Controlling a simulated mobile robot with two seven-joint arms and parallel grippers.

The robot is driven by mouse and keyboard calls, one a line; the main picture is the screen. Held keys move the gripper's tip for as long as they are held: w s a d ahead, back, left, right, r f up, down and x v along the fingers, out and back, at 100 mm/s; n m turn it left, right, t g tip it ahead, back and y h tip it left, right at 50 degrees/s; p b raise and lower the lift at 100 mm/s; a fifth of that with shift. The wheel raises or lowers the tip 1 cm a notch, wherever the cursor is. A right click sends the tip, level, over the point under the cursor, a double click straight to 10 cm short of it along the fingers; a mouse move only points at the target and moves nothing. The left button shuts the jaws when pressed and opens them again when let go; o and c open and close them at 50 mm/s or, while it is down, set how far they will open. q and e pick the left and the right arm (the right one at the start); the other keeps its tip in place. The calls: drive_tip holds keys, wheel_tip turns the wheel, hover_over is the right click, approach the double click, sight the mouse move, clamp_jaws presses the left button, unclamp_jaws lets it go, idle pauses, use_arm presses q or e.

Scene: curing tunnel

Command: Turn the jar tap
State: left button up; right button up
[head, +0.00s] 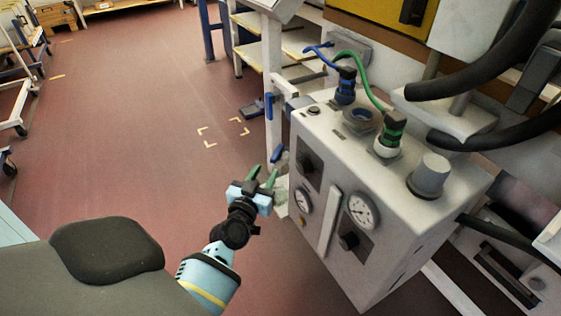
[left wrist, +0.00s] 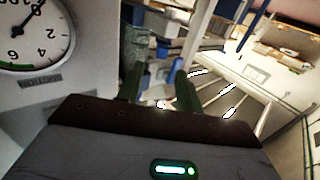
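A pale greenish, glassy body that looks like the jar (head: 282,192) stands against the left side of the grey control box (head: 385,240), partly behind my left gripper (head: 262,175). A small blue part (head: 277,154) lies just above the fingertips; I cannot tell whether it is the tap. In the left wrist view, a grey-green translucent body (left wrist: 134,46) stands beyond the fingers, with a blue part (left wrist: 163,50) to its right. My left gripper's two green fingers (left wrist: 160,90) are apart, with no held object visible between them. My right gripper is not in view.
The box front carries gauges (head: 361,211) and dark knobs; its top has blue (head: 346,88) and green (head: 392,130) connectors with hoses. A shelf frame (head: 270,60) stands behind it. The red floor (head: 130,130) to the left is clear.

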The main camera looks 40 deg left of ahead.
sight(272, 159)
use_arm(q)
drive_tip(key=shift+a, duration=0.1)
drive_tip(key=shift+w+a, duration=0.2)
drive_tip(key=shift+w, duration=0.3)
drive_tip(key=shift+b+x, duration=0.9)
drive_tip(key=shift+x, duration=2.5)
drive_tip(key=shift+c, duration=0.3)
clamp_jaws()
